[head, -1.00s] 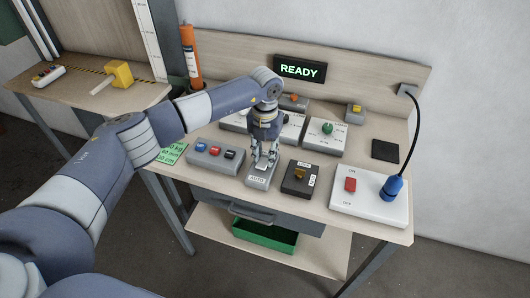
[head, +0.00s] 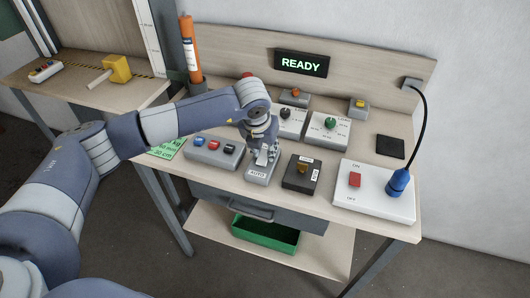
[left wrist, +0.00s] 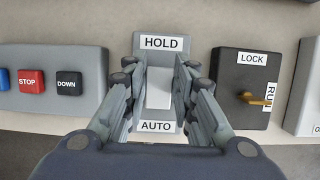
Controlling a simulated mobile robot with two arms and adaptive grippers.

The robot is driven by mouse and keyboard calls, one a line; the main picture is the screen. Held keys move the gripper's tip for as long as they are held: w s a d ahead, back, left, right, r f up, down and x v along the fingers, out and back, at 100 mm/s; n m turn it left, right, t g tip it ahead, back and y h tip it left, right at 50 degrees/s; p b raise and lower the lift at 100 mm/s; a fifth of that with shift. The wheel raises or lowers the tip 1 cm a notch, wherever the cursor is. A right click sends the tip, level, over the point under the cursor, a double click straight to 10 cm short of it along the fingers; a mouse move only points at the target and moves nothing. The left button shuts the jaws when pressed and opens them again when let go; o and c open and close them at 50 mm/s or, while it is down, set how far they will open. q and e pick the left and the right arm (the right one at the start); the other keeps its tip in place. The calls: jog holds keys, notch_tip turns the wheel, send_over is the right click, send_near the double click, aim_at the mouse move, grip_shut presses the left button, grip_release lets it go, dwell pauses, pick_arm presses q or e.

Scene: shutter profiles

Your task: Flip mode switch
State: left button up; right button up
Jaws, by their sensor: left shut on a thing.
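The mode switch (left wrist: 158,92) is a white rocker on a grey box with a HOLD label at its far end and an AUTO label at its near end. In the head view the grey box (head: 258,174) sits at the front of the bench, with AUTO readable. My left gripper (head: 262,155) is over it and partly hides the rocker and the HOLD end. In the left wrist view the two fingers (left wrist: 159,80) stand on either side of the rocker, closed on the switch. My right gripper is not in view.
A button box with STOP and DOWN (left wrist: 60,82) is left of the switch. A black LOCK/RUN key box (head: 301,176) is right of it. Farther right is a white ON/OFF panel (head: 372,204) with a blue plug (head: 397,183). A display (head: 301,64) reads READY.

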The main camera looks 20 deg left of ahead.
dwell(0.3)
pick_arm(q)
jog(key=o, duration=1.1)
jog(key=shift+c, duration=0.2)
jog(key=v, duration=1.2)
jog(key=shift+s, duration=0.1)
